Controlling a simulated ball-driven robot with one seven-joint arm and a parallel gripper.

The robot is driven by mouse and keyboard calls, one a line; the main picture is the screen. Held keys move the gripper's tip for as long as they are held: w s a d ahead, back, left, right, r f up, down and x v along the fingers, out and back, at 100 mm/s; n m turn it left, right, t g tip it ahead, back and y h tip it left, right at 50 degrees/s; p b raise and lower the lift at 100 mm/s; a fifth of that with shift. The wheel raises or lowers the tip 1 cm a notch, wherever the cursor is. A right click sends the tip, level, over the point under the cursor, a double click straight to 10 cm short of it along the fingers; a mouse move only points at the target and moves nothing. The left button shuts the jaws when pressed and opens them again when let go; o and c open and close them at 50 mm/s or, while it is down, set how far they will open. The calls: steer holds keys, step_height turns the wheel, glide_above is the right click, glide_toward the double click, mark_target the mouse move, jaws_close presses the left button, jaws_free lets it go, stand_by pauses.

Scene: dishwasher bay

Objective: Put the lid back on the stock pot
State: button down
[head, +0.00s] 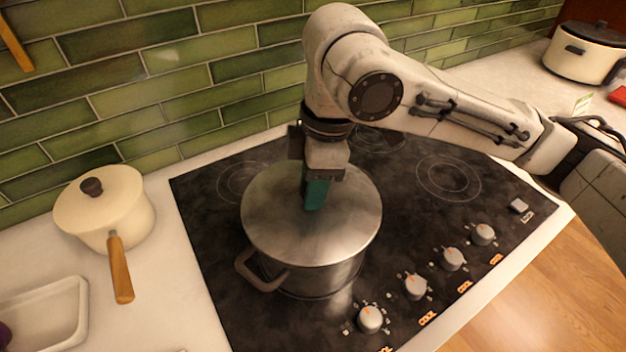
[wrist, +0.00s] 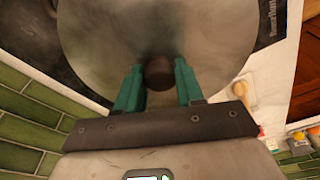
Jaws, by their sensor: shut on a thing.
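The steel stock pot (head: 318,278) stands on the black cooktop, with one loop handle at its front left. Its round grey lid (head: 280,225) covers the pot's mouth in the head view and looks roughly level; I cannot tell whether it rests fully on the rim. My gripper (head: 316,197) points down at the lid's middle, its teal fingers hiding the knob there. In the wrist view the dark knob (wrist: 158,73) lies between the two fingers of my gripper (wrist: 159,86), which is shut on it. The lid (wrist: 215,35) fills much of that view and hides the pot.
A cream saucepan (head: 103,200) with a wooden handle and a white tray (head: 50,318) are on the left counter. Several control knobs (head: 415,287) line the cooktop's (head: 205,240) front edge. A green tiled wall (head: 160,75) is behind. A cream cooker (head: 583,55) stands far right.

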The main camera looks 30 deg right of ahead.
stand_by(0.3)
steer(key=c, duration=0.6)
jaws_free()
steer(key=shift+o, duration=0.2)
steer(key=o, duration=0.4)
steer(key=shift+r+p, duration=3.4)
steer(key=shift+r, duration=0.15)
steer(key=shift+c, duration=0.3)
